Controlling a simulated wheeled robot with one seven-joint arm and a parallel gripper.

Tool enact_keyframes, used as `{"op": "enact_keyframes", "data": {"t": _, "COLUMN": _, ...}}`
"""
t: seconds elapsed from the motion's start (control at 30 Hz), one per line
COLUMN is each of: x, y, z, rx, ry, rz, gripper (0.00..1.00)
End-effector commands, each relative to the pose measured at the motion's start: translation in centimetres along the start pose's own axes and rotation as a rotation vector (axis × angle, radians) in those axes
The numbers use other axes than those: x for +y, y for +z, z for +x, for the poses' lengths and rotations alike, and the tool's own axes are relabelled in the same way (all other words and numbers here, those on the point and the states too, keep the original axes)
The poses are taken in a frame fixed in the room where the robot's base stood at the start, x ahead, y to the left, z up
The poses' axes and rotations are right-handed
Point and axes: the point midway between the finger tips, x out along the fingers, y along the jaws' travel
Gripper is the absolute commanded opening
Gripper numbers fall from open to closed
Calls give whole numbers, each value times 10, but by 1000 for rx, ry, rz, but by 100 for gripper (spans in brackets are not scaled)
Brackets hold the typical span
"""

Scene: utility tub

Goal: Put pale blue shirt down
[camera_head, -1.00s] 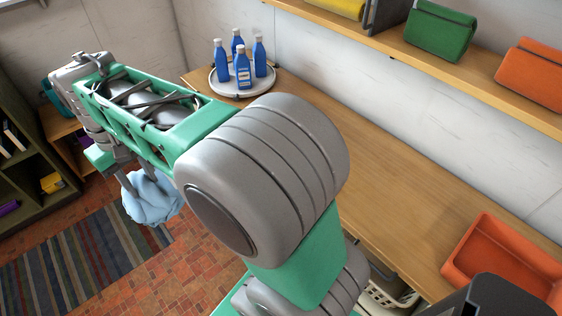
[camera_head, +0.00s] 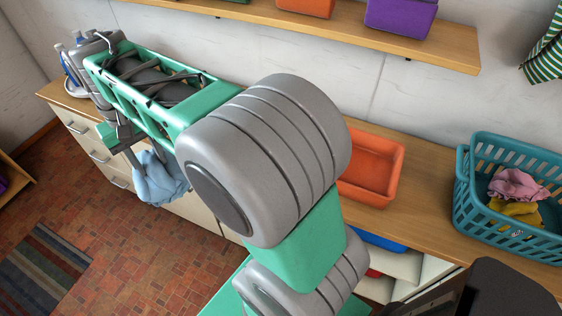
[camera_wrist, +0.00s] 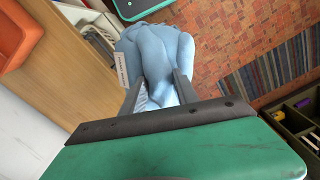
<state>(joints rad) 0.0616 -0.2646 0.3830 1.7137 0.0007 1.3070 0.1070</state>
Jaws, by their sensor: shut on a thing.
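The pale blue shirt (camera_head: 160,178) is a bunched cloth hanging below my gripper (camera_head: 135,158), in front of the counter's drawers in the head view. In the wrist view my gripper (camera_wrist: 158,95) is shut on the pale blue shirt (camera_wrist: 155,55), with a finger on either side of it. A small white label shows on the shirt's left side there. Part of the counter is hidden behind my arm.
On the wooden counter (camera_head: 425,185) stand an orange tub (camera_head: 372,165) and a teal basket (camera_head: 508,235) holding pink and mustard cloths. Blue bottles (camera_head: 72,62) stand at its far left end. A shelf (camera_head: 440,52) with bins runs above. A striped rug (camera_head: 45,270) lies on the floor.

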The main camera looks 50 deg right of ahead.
Motion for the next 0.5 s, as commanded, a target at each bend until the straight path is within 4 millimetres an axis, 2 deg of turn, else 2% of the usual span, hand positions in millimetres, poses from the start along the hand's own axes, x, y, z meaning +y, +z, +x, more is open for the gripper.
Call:
{"op": "enact_keyframes", "data": {"t": 0.13, "x": 62, "y": -6, "z": 7, "rx": 5, "ry": 0, "rz": 359, "gripper": 0}}
{"op": "enact_keyframes", "data": {"t": 0.27, "x": 127, "y": -1, "z": 12, "rx": 11, "ry": 0, "rz": 747, "gripper": 0}}
{"op": "enact_keyframes", "data": {"t": 0.37, "x": 179, "y": 10, "z": 17, "rx": 16, "ry": 0, "rz": 1069, "gripper": 0}}
{"op": "enact_keyframes", "data": {"t": 0.5, "x": 252, "y": 40, "z": 24, "rx": 23, "ry": -1, "rz": 1538, "gripper": 0}}
